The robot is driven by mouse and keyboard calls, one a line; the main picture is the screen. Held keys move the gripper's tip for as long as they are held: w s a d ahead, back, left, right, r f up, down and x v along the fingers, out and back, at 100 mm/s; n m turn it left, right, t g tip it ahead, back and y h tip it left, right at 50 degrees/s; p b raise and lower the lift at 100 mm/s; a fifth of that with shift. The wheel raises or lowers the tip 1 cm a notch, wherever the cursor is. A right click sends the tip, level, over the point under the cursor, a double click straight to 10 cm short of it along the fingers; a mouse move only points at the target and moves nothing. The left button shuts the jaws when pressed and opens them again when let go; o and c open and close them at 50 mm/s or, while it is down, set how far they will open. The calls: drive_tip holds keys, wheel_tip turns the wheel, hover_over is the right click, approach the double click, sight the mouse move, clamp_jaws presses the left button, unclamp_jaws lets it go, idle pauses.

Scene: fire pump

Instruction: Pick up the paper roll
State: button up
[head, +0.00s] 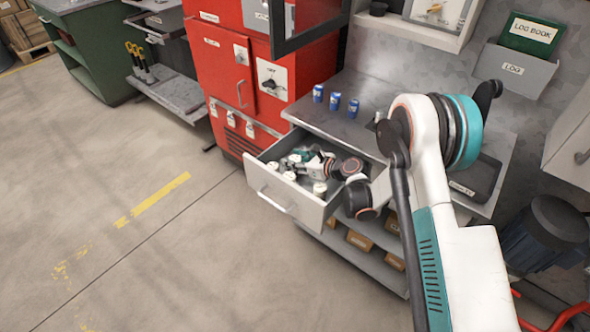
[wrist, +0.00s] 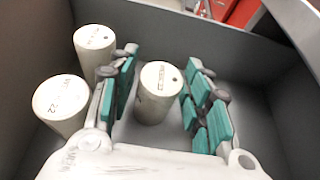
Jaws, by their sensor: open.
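Several white cylindrical paper rolls stand in the open drawer (head: 318,217), whose grey inner wall shows in the wrist view (wrist: 225,48). One paper roll (wrist: 158,92) stands between the two teal-padded fingers of my gripper (wrist: 161,72), with a visible gap to the right finger. Two more rolls, an upper one (wrist: 94,42) and a lower one (wrist: 60,104), stand to the left of the left finger. In the head view my gripper (head: 302,157) is down in the drawer, open. A front roll (head: 319,188) shows there near the drawer's front right.
The drawer walls surround my gripper closely. Blue cans (head: 335,101) stand on the metal counter (head: 360,125) above the drawer. A red cabinet (head: 225,75) stands to the left. Boxes (head: 360,240) lie on the shelf below. The floor (head: 130,240) at left is clear.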

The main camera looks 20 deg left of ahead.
sight(295, 158)
drive_tip(key=c, duration=0.9)
drive_tip(key=shift+r, duration=0.1)
wheel_tip(295, 158, up, 20)
drive_tip(key=p, duration=0.7)
